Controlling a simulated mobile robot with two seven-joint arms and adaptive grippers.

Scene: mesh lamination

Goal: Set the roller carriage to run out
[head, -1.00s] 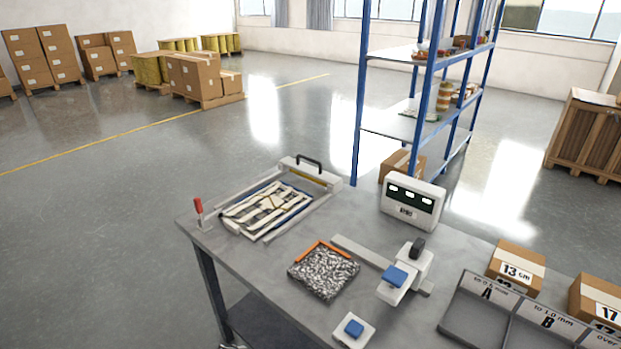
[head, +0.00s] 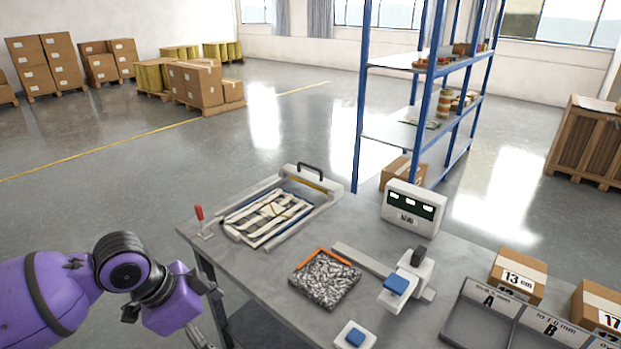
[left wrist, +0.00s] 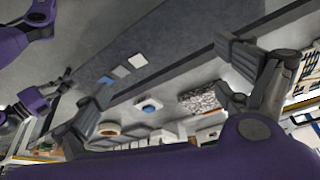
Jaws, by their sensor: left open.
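The roller carriage (head: 312,178) is a pale crossbar with a black arched handle (head: 311,169). It sits at the far end of a pale laminating frame (head: 285,236) on the table's back left. Cream crossed strips (head: 268,215) lie inside the frame. My left gripper (head: 208,308) is beside the table's left end, low and apart from the frame and carriage. In the left wrist view its fingers are spread and empty (left wrist: 165,80). What seems to be my right gripper (left wrist: 64,82) is small at that view's left; its jaws are unclear.
A red-handled lever (head: 200,214) stands at the table's left corner. A tray of grey pieces with an orange edge (head: 325,279), a display box (head: 413,207), blue-topped devices (head: 397,285) and lettered bins (head: 483,320) occupy the rest. A blue shelf rack (head: 428,110) stands behind.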

